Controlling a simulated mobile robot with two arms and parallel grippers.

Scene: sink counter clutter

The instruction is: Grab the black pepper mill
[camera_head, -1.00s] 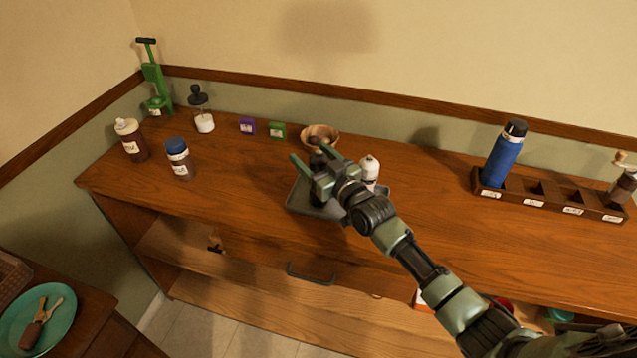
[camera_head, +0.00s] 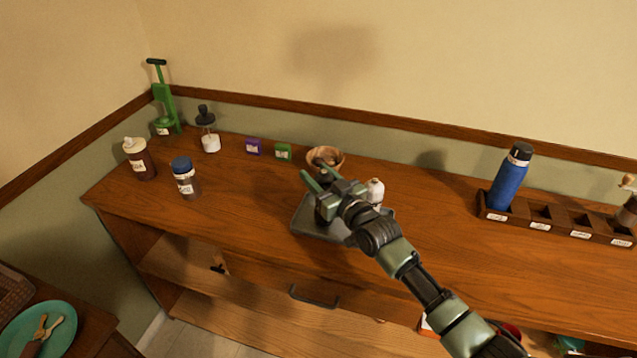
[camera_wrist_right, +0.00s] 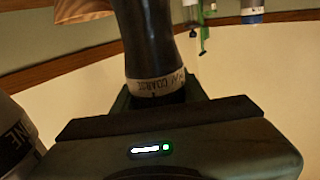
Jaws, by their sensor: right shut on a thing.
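The black pepper mill (camera_head: 323,211) stands on a grey tray (camera_head: 302,228) on the wooden counter, partly hidden by my right gripper. My right gripper (camera_head: 317,174) is shut around it from the front right. In the right wrist view the mill's dark, narrow-waisted body (camera_wrist_right: 150,45) rises between the jaws, with a pale band that reads COARSE. A white mill (camera_head: 376,190) stands on the same tray to the right, apart from the jaws. A grey body with a band ending in "NE" (camera_wrist_right: 15,145) shows at the wrist view's left edge. My left gripper is out of view.
A wooden bowl (camera_head: 336,158) sits just behind the tray. Small purple (camera_head: 254,147) and green (camera_head: 283,152) boxes stand left of it. A blue bottle (camera_head: 511,180) stands in a wooden rack at right. Two brown jars stand at left.

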